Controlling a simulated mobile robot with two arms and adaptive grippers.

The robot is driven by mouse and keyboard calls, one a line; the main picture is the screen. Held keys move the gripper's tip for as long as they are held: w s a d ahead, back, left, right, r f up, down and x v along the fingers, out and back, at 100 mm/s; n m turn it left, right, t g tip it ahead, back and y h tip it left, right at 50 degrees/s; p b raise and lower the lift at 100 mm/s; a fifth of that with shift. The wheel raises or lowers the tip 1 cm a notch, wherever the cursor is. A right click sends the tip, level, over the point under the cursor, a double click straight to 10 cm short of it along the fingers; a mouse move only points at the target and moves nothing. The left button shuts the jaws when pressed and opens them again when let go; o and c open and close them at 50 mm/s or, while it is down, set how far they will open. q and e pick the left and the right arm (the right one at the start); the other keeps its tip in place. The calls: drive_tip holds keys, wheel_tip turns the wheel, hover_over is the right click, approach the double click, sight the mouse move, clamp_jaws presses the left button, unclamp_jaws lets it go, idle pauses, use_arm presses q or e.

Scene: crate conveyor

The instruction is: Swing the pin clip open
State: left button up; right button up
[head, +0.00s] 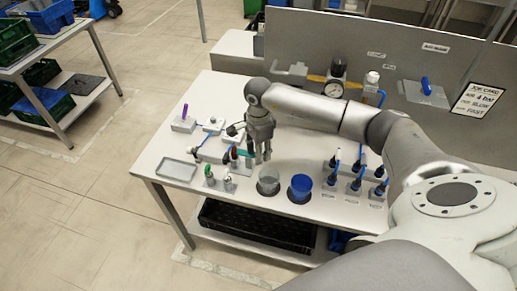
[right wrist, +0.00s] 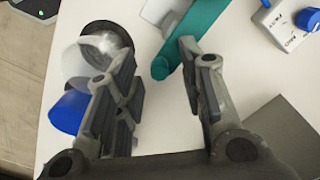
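I cannot pick out the pin clip with certainty in either view. Several small fittings stand on the worktable's left half, among them a grey cylinder-like fitting (head: 213,151) with blue tubing. My right gripper (head: 263,158) points down over the table just right of these fittings and hides part of the surface behind it. A teal bar (right wrist: 204,32) lies beyond the fingertips, near the right finger; I cannot tell the gap. My left gripper is not in view.
On the worktable (head: 172,201), a clear cup (head: 268,181) and a blue cup (head: 301,186) stand in front of my right gripper. A grey tray (head: 177,170) lies at the left edge. Several blue-tubed connectors (head: 355,184) stand at right. A gauge panel (head: 395,75) rises behind.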

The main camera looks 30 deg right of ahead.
clamp_jaws()
